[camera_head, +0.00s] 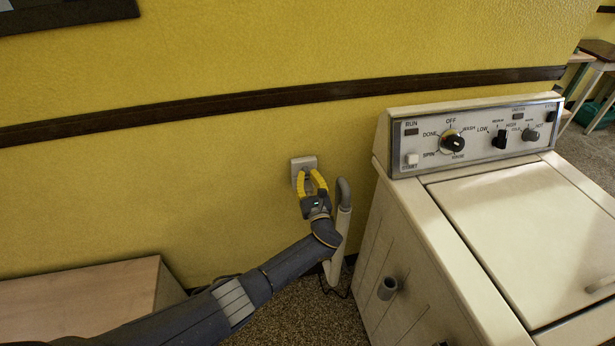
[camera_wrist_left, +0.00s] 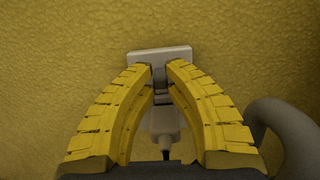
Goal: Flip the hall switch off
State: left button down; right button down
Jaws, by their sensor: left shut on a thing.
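A pale wall plate (camera_head: 303,162) is on the yellow wall, left of the washer. My left gripper (camera_head: 308,174) reaches up to it, its two yellow fingers against the plate's face. In the left wrist view the plate (camera_wrist_left: 160,53) shows behind the fingertips of my left gripper (camera_wrist_left: 159,69). They close on a small grey part at the plate, which I take to be the switch. The fingers hide much of it, so I cannot tell its position. A white plug-like piece (camera_wrist_left: 165,122) with a cord shows below it, between the fingers. My right gripper is not in view.
A cream washer (camera_head: 440,230) with a knob panel (camera_head: 475,137) stands at the right. A grey-and-white pipe (camera_head: 341,225) rises close to the right of my gripper. A wooden box-like top (camera_head: 80,300) is at lower left. A dark rail (camera_head: 230,106) crosses the wall above.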

pick_arm(q)
jog(key=c, duration=1.4)
grip_release()
jog(key=shift+o, duration=0.2)
jog(key=shift+s+d+f, duration=0.2)
jog(key=shift+s, duration=0.25)
jog(key=v, duration=1.1)
jog(key=shift+w, duration=0.1)
